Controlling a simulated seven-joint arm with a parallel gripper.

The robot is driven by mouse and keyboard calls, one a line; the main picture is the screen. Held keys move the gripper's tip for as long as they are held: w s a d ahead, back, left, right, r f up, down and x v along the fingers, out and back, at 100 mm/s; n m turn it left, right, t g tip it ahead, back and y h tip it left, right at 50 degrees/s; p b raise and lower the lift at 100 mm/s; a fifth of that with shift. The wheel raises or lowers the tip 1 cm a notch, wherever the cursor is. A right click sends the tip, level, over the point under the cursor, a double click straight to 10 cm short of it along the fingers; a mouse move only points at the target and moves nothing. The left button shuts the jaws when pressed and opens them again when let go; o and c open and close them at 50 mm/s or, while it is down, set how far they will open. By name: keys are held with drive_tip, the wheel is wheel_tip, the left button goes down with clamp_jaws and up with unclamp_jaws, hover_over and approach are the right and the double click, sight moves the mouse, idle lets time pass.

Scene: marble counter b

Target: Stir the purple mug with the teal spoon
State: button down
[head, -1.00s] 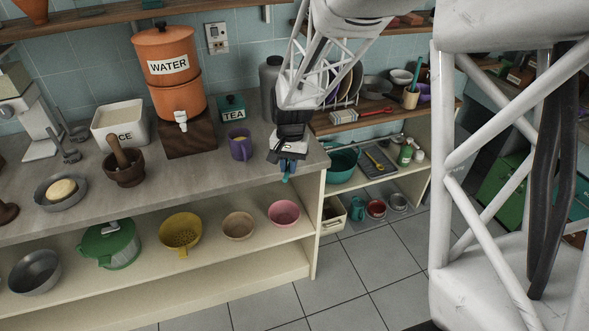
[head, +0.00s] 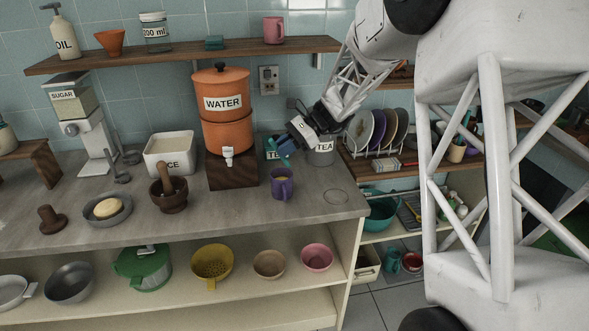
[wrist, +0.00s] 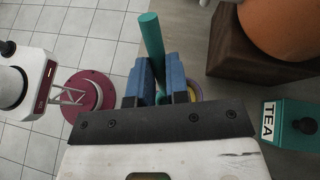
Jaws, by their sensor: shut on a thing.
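The purple mug (head: 282,187) stands upright on the counter, with something yellowish inside. In the wrist view only a bit of its rim (wrist: 195,91) shows beside the fingers. My gripper (head: 286,147) is above and behind the mug in the head view, tilted with its fingers pointing left. It is shut on the teal spoon (wrist: 151,45), whose round teal shaft sticks out past the blue fingers.
The orange water dispenser (head: 226,122) stands on a brown block (head: 233,172) left of the mug. The teal tea box (wrist: 290,125) is close to my gripper, with a grey canister (head: 320,155) behind. The counter is clear right of the mug.

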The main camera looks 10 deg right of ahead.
drive_tip(key=w+r, duration=0.1)
drive_tip(key=y, duration=0.1)
drive_tip(key=w+r, duration=0.1)
drive_tip(key=shift+w+a+r+m, duration=0.3)
drive_tip(key=shift+w+r, duration=0.05)
drive_tip(key=shift+s+a+f, duration=0.1)
drive_tip(key=shift+f, duration=0.05)
hover_over(273, 179)
drive_tip(key=shift+f, duration=2.3)
drive_tip(key=shift+w+d+f, duration=0.15)
drive_tip(key=shift+d+f, duration=0.2)
drive_tip(key=shift+f, duration=0.85)
drive_tip(key=shift+w+d+f, duration=0.15)
drive_tip(key=shift+d+f, duration=0.25)
drive_tip(key=shift+f, duration=0.85)
drive_tip(key=shift+w+d+f, duration=0.15)
drive_tip(key=shift+d+f, duration=0.2)
drive_tip(key=shift+f, duration=0.85)
drive_tip(key=shift+d+f, duration=0.3)
drive_tip(key=shift+f, duration=0.65)
drive_tip(key=shift+r, duration=0.1)
drive_tip(key=shift+s, duration=0.1)
